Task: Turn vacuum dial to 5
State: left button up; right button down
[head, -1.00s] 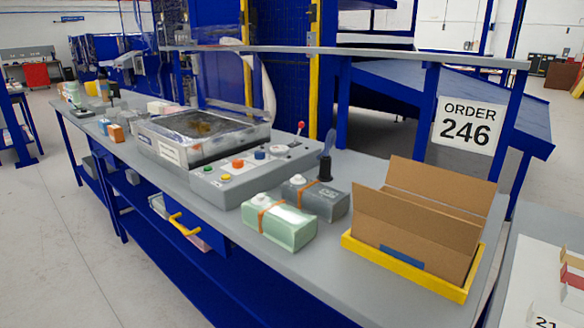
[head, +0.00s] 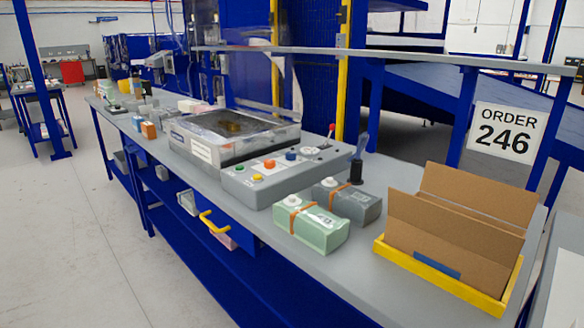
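The vacuum machine's grey control panel (head: 275,174) sits on the workbench, in front of and to the right of the clear-lidded chamber (head: 232,138). The panel carries a blue knob (head: 291,156), an orange-red button (head: 269,164), a yellow button (head: 257,178), a small green button and a red-tipped lever (head: 331,130). A pale dial plate (head: 312,149) lies beside the lever. Its markings are too small to read, so I cannot tell which control is the vacuum dial or its setting. Neither of my grippers is in view.
An open cardboard box (head: 450,240) sits in a yellow tray (head: 440,283). A drawer with a yellow handle (head: 213,223) is under the bench. Floor at left (head: 60,240) is clear.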

aim_at(290, 156)
jog(key=j+z, duration=0.15)
jog(key=z, duration=0.25)
jog(key=i+j+z, duration=0.1)
jog(key=z, duration=0.35)
jog(key=j+z, duration=0.45)
jog(key=j, duration=0.35)
jog(key=j+z, duration=0.1)
jog(key=j, duration=0.45)
jog(key=k+j, duration=0.1)
jog(key=j, duration=0.4)
jog(key=j+z, duration=0.15)
jog(key=j, duration=0.4)
jog(key=k, duration=0.05)
